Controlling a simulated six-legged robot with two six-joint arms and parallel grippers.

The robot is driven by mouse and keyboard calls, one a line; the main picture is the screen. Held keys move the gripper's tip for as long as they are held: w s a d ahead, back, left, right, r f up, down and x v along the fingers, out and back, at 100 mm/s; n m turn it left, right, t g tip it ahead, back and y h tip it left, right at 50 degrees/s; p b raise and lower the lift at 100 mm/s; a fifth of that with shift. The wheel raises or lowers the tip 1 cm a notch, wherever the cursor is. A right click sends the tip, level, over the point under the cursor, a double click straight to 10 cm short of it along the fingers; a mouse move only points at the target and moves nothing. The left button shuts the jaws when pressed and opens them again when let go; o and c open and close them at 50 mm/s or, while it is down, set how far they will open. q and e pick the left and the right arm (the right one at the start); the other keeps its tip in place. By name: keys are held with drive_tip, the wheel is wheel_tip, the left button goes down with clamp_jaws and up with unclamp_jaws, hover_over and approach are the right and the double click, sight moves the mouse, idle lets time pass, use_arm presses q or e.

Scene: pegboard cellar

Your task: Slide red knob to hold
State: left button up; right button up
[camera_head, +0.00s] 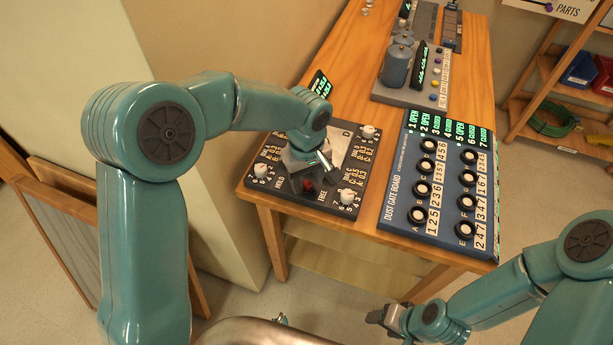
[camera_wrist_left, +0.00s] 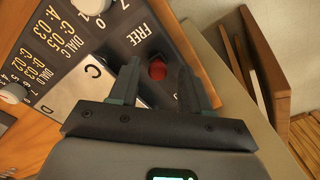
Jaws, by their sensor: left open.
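The dark dial panel (camera_head: 335,209) lies on the near left of the wooden table, with HOLD printed left of FREE on its near edge. The red knob (camera_head: 308,184) is partly hidden by my left gripper (camera_head: 310,178). In the left wrist view the red knob (camera_wrist_left: 157,69) shows between the two open fingers of my left gripper (camera_wrist_left: 159,75), near the word FREE. I see gaps beside the knob, so the fingers do not appear closed on it. My right gripper (camera_head: 385,316) is low in front of the table, away from the panel; its jaws are unclear.
White dials (camera_head: 347,196) stand near the panel's corners. The dust gate board (camera_head: 403,205) with several black-ringed buttons lies to the right. A grey unit with a cylinder (camera_head: 397,66) stands farther back. A shelf (camera_head: 545,97) with bins is at far right.

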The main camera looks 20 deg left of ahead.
use_arm(q)
drive_tip(key=shift+w+f, duration=0.1)
drive_tip(key=shift+w, duration=0.1)
drive_tip(key=c, duration=0.4)
clamp_jaws()
drive_tip(key=shift+a+b, duration=0.4)
drive_tip(key=shift+a, duration=1.35)
drive_tip(key=shift+w+d, duration=0.1)
drive_tip(key=shift+o, duration=0.8)
unclamp_jaws()
drive_tip(key=shift+o, duration=1.2)
wheel_tip(320, 180, up, 17)
drive_tip(key=shift+f, duration=0.2)
